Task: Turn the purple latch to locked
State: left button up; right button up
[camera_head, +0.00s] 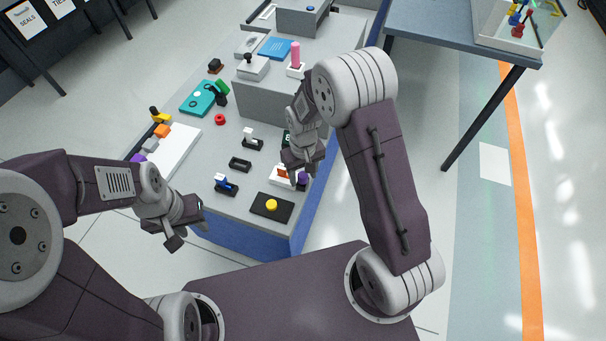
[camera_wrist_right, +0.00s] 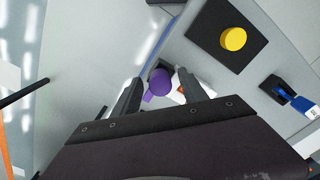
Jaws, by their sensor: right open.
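The purple latch (camera_head: 302,178) is at the right edge of the blue-sided bench, partly hidden by my right gripper (camera_head: 301,160). In the right wrist view the purple latch (camera_wrist_right: 159,82) shows as a rounded purple piece on a dark base, beside a white plate with a red mark (camera_wrist_right: 180,88). My right gripper (camera_wrist_right: 162,92) is open, and the latch appears between its fingertips in that view. Whether the fingers touch it cannot be told. My left gripper (camera_head: 180,224) hangs left of the bench, away from the latch; its jaw gap is unclear.
A yellow button on a black plate (camera_head: 271,205) sits near the latch. A blue-handled switch (camera_head: 226,184) and other small fixtures stand to its left. A raised grey block (camera_head: 270,98) stands behind. Open floor lies right of the bench, with a table (camera_head: 440,30) beyond.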

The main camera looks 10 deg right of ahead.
grip_shut()
jog(key=shift+n, duration=0.3)
jog(key=n+p, duration=0.1)
jog(key=n, duration=0.1)
jog(key=shift+r+n+p, duration=0.15)
jog(key=shift+n+p, duration=0.15)
jog(key=shift+n, duration=0.1)
jog(key=n+p, duration=0.1)
jog(key=n, duration=0.4)
jog(key=shift+p, duration=0.35)
jog(key=n+p, duration=0.1)
jog(key=n, duration=0.6)
jog(key=shift+w, duration=0.1)
jog(key=shift+d+n+p, duration=0.1)
jog(key=shift+n+p, duration=0.35)
jog(key=shift+n, duration=0.75)
jog(key=shift+f, duration=0.2)
